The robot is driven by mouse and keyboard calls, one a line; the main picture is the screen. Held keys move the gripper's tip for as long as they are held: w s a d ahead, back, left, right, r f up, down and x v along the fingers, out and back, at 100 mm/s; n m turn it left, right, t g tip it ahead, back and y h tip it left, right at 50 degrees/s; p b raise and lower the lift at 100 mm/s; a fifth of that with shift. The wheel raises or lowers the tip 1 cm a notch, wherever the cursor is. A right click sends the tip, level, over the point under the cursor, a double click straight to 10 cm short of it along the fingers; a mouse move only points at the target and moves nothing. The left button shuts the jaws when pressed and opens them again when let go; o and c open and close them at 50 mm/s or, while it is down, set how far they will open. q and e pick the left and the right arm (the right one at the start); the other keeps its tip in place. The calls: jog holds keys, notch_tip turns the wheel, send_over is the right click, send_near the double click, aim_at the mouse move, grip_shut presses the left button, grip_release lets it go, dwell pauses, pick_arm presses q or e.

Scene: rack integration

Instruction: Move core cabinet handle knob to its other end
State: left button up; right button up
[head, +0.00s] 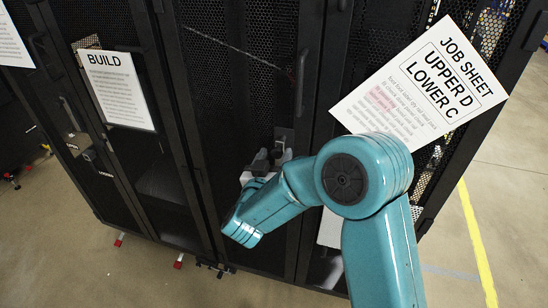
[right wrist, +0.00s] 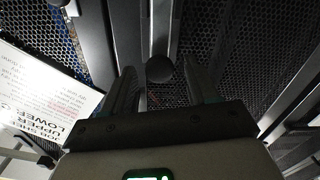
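A dark round knob (right wrist: 160,69) shows in the right wrist view, in front of a vertical metal strip on a black mesh cabinet door. My right gripper (right wrist: 162,88) has its fingers apart, one on each side of the knob, with a gap visible on both sides. In the head view my right gripper (head: 264,160) is up against the black cabinet's (head: 240,90) front, by a small dark handle fitting (head: 283,138). My wrist and arm hide part of that door, and the knob cannot be made out there. My left gripper is out of view.
A job sheet (head: 420,85) reading "UPPER D LOWER C" hangs tilted at the right. A "BUILD" sheet (head: 117,90) hangs on the left door, near a latch (head: 80,142) with open and locked labels. Bare floor (head: 500,190) with a yellow line (head: 475,235) lies to the right.

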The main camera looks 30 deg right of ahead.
jog(key=shift+a, duration=0.1)
jog(key=b+v, duration=0.3)
jog(key=v, duration=1.3)
jog(key=shift+s+a, duration=0.1)
